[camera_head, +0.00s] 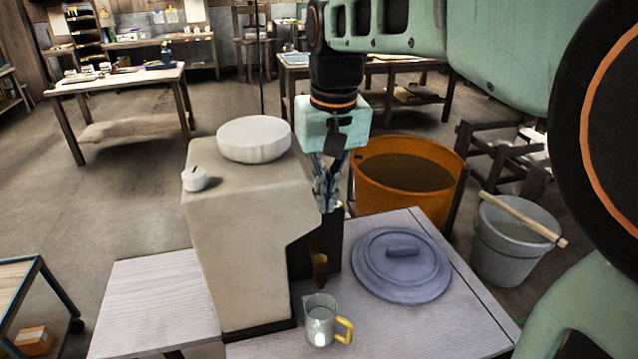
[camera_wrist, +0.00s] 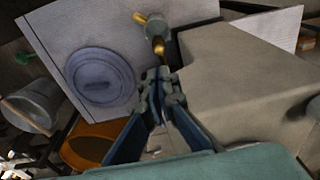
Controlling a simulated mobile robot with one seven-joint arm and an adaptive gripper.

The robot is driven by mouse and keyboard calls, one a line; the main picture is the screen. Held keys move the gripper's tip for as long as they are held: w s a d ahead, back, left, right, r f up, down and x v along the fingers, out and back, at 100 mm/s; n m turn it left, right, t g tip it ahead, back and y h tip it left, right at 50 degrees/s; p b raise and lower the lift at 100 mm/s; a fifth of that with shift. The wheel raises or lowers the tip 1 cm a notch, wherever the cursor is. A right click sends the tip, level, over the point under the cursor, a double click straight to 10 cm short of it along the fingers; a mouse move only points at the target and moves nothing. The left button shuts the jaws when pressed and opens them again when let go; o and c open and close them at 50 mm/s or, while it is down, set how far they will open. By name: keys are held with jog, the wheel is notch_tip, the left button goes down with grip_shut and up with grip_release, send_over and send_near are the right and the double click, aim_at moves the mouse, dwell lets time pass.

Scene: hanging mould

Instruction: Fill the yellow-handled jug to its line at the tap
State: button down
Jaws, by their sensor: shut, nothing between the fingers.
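The clear jug (camera_head: 320,325) with a yellow handle (camera_head: 345,330) stands upright on the table under the brass tap (camera_head: 320,268). Its line and any water level in it are too small to tell. The tap sits at the front of a beige dispenser (camera_head: 240,250). My gripper (camera_head: 327,208) points down beside the dispenser's upper edge, above the tap, shut and empty. In the wrist view, the shut fingers (camera_wrist: 160,82) show just short of the tap (camera_wrist: 159,46), with the jug (camera_wrist: 156,27) beyond, partly hidden by the tap.
A blue-grey round lid (camera_head: 400,275) lies on the table right of the jug. An orange tub (camera_head: 405,205) stands behind the table, and a grey bucket (camera_head: 510,260) with a stick across it stands right.

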aim_at(321, 258)
jog(key=shift+d, duration=0.15)
jog(key=f, duration=0.4)
jog(key=w+f, duration=0.1)
jog(key=f, duration=0.9)
jog(key=shift+w+a, duration=0.25)
jog(key=shift+a, duration=0.1)
